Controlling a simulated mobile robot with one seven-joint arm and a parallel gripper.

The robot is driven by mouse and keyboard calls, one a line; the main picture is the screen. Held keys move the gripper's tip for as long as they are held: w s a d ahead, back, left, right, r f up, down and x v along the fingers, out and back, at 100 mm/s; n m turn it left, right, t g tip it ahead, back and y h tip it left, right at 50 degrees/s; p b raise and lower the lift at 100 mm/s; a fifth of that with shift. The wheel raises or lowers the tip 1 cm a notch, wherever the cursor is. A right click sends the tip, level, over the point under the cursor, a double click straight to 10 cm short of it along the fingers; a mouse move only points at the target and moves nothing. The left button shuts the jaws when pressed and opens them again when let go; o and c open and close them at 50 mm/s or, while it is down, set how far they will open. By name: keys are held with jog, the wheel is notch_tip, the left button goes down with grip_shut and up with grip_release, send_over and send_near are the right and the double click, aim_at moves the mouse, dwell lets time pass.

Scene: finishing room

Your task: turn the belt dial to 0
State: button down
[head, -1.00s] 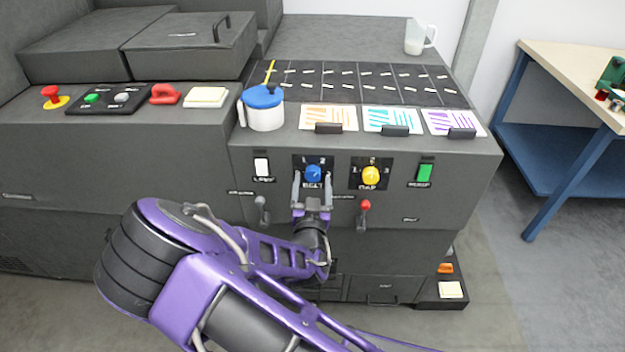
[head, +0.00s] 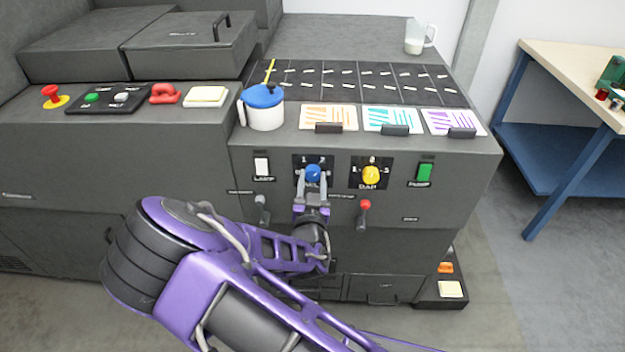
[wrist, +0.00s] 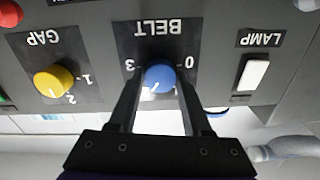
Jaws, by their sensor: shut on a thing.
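The belt dial is a round blue knob (head: 313,174) on a black plate on the machine's front panel. In the wrist view the blue knob (wrist: 159,78) appears upside down under the label BELT, with a 0 on its right and a 3 on its left. A white mark shows on the knob's lower-left part; the number it points at is hidden. My gripper (head: 313,182) is at the knob, its two fingers shut on the knob's sides. The gripper (wrist: 158,92) also shows in the wrist view, a finger on each side of the knob.
A yellow gap dial (head: 371,175) sits just right of the blue one. A white lamp switch (head: 262,166) is on the left, a green switch (head: 425,172) farther right. Grey (head: 262,201) and red-tipped (head: 365,206) levers stick out below. A blue-lidded pot (head: 263,108) stands above.

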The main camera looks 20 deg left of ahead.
jog(key=shift+n, duration=0.4)
jog(key=n+b, duration=0.1)
jog(key=n, duration=0.1)
jog(key=shift+n, duration=0.3)
jog(key=n+b, duration=0.1)
jog(key=n, duration=0.2)
jog(key=shift+n, duration=0.3)
jog(key=n, duration=0.3)
jog(key=shift+n+b, duration=0.3)
jog(key=shift+b, duration=0.05)
jog(key=n, duration=0.3)
jog(key=shift+n, duration=0.3)
jog(key=n, duration=0.3)
jog(key=shift+n, duration=0.3)
jog(key=n, duration=0.3)
jog(key=shift+n, duration=0.3)
jog(key=n, duration=0.6)
jog(key=shift+b, duration=0.35)
jog(key=shift+n, duration=0.3)
